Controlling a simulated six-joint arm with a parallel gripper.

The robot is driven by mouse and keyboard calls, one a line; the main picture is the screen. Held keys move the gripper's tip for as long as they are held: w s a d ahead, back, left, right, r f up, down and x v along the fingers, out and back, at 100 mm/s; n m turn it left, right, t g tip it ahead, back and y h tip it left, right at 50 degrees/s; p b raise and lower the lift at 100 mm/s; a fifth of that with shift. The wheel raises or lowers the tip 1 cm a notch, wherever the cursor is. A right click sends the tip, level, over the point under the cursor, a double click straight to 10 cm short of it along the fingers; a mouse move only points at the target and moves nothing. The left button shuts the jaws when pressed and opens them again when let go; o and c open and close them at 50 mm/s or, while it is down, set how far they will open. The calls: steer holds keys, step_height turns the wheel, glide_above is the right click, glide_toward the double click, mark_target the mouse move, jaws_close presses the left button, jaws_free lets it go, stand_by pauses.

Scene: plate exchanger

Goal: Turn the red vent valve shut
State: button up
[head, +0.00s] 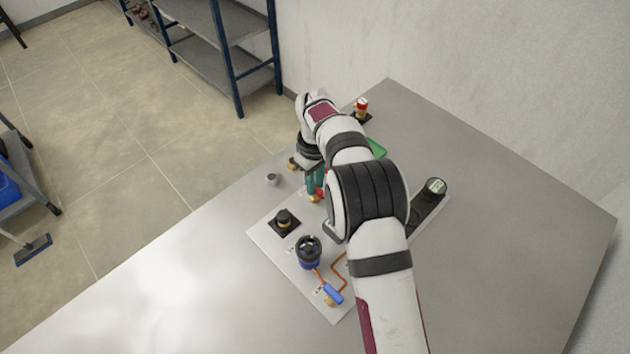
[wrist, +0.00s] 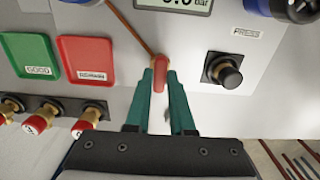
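The red vent valve's handle (wrist: 159,76) stands between the teal fingertips of my gripper (wrist: 160,84) in the wrist view. It fills the narrow gap, with no clear space on either side, so my gripper looks shut on it. The handle's lower end and the valve body are hidden or hard to make out there. In the head view my gripper (head: 315,190) points down at the far left part of the grey panel (head: 270,232), with a bit of red and brass at its tips. My arm covers much of the panel.
A black push button (wrist: 228,76) sits right of the valve; green (wrist: 30,54) and red (wrist: 88,58) trays lie left, above several red-capped brass fittings (wrist: 40,118).

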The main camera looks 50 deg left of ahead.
jaws_close()
steer(key=m, duration=0.8)
steer(key=shift+m, duration=0.3)
steer(key=m, duration=0.4)
steer(key=shift+m, duration=0.3)
steer(key=m, duration=0.4)
steer(key=shift+m, duration=0.3)
steer(key=o, duration=0.5)
jaws_free()
